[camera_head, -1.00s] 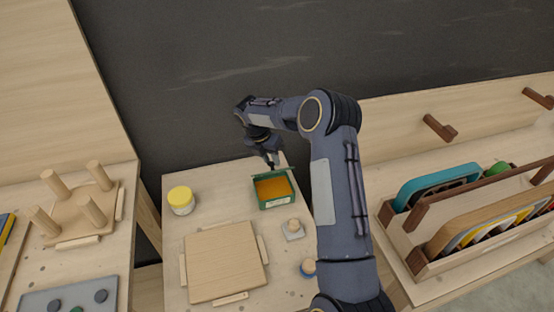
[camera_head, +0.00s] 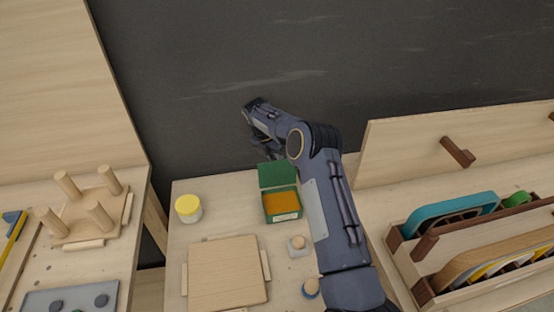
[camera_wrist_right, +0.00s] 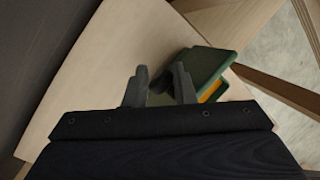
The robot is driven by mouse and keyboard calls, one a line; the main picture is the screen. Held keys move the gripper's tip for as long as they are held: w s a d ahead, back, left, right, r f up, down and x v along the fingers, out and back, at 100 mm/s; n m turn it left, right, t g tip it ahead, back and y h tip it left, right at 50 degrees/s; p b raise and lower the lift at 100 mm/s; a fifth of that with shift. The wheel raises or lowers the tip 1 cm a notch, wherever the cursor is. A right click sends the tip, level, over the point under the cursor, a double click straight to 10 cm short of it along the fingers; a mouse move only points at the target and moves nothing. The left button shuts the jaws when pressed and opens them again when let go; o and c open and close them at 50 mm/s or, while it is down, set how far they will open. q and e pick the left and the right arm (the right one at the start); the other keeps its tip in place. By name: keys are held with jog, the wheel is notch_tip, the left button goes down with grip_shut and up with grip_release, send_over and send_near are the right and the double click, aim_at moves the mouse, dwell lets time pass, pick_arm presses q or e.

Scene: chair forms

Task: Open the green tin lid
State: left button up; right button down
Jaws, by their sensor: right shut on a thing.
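The green tin (camera_head: 284,218) stands on the light wood table with an orange inside showing. Its green lid (camera_head: 277,175) stands raised at the tin's back edge. My right gripper (camera_head: 260,153) is behind the lid, partly hidden by it and by my arm. In the right wrist view, my right gripper (camera_wrist_right: 161,82) has its fingers by the lid (camera_wrist_right: 206,66), shut on it, though the contact is hard to see. A strip of the orange inside (camera_wrist_right: 212,91) shows beside the lid. My left gripper is not in view.
A yellow-topped jar (camera_head: 188,208) stands left of the tin. A square wood board (camera_head: 227,273) lies in front, and small knobbed pieces (camera_head: 297,246) sit near the tin. A rack of curved pieces (camera_head: 455,240) stands at right. A dark wall is behind.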

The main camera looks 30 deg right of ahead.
jog(key=shift+w+a+f, duration=0.45)
jog(key=shift+w, duration=0.05)
jog(key=c, duration=1.7)
grip_release()
jog(key=o, duration=0.5)
jog(key=shift+w+a+f, duration=0.15)
jog(key=shift+w, duration=0.05)
jog(key=shift+o, duration=0.2)
jog(key=shift+s, duration=0.15)
jog(key=b+v, duration=0.1)
jog(key=v, duration=0.7)
jog(key=shift+d+r, duration=0.3)
jog(key=shift+r, duration=0.05)
